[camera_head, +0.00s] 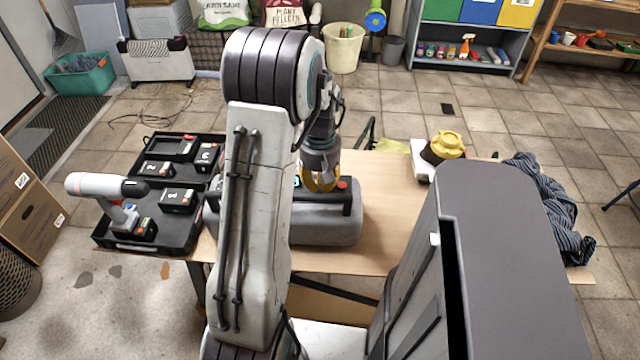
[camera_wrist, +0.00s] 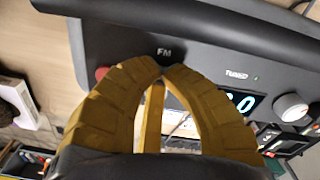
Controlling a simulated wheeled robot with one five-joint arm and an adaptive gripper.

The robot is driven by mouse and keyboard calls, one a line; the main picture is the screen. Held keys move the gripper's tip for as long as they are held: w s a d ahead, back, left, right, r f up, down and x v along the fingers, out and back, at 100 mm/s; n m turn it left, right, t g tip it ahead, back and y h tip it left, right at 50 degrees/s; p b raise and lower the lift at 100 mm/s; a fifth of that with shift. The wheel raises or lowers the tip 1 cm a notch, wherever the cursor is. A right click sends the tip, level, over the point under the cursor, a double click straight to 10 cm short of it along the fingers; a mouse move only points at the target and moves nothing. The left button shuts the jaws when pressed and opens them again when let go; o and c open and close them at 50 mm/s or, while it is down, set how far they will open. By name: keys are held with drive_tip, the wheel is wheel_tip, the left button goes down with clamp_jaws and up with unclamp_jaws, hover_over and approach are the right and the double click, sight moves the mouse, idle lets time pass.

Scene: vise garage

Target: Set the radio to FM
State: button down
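The grey radio (camera_head: 325,228) stands on the wooden table, partly hidden behind my arm. In the wrist view its dark panel (camera_wrist: 215,45) carries a white FM label (camera_wrist: 164,51), a TUNED label (camera_wrist: 236,75), a lit display (camera_wrist: 240,104) and a pale round knob (camera_wrist: 290,107). A red button (camera_wrist: 101,73) shows left of my fingers; it also shows in the head view (camera_head: 342,184). My gripper (camera_wrist: 162,69) has its yellow fingertips together just below the FM label, with nothing seen between them. Whether they touch the panel cannot be told. The fingers hide the panel under FM.
A black open case (camera_head: 190,235) with battery packs and a drill (camera_head: 110,187) lies left of the radio. A yellow-topped object (camera_head: 443,146) and striped cloth (camera_head: 545,205) lie to the right. The tabletop (camera_head: 390,190) right of the radio is bare.

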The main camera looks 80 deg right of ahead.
drive_tip(key=shift+f, duration=0.15)
drive_tip(key=shift+r, duration=0.2)
drive_tip(key=shift+r+p, duration=2.7)
drive_tip(key=shift+r, duration=0.65)
